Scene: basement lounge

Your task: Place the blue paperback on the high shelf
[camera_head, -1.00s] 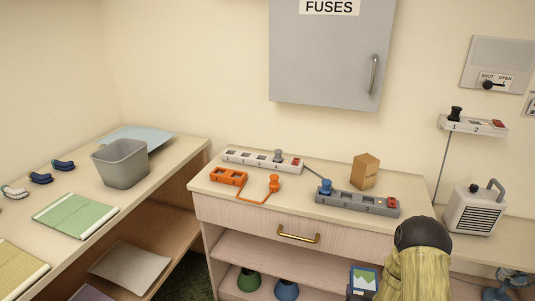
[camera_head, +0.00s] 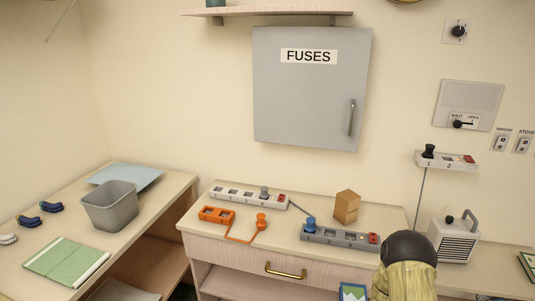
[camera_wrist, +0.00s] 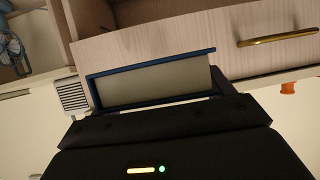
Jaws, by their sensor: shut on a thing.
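The blue paperback (camera_wrist: 155,83) is in my gripper (camera_wrist: 160,116), which is shut on it. In the wrist view its pale page edges show between dark blue covers. In the head view part of its blue cover with a green and white picture (camera_head: 353,291) shows at the bottom edge, beside my arm, in front of the drawer unit. The high shelf (camera_head: 285,12) is a light wooden board on the wall above the grey fuse cabinet. Its left part bears a teal object (camera_head: 215,3), cut off by the picture's top edge.
The fuse cabinet (camera_head: 310,100) juts from the wall below the shelf. The drawer unit's top bears power strips (camera_head: 340,237), an orange plug lead (camera_head: 240,228) and a cardboard box (camera_head: 347,206). A grey bin (camera_head: 110,207) stands on the left counter. A heater (camera_head: 455,240) stands at right.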

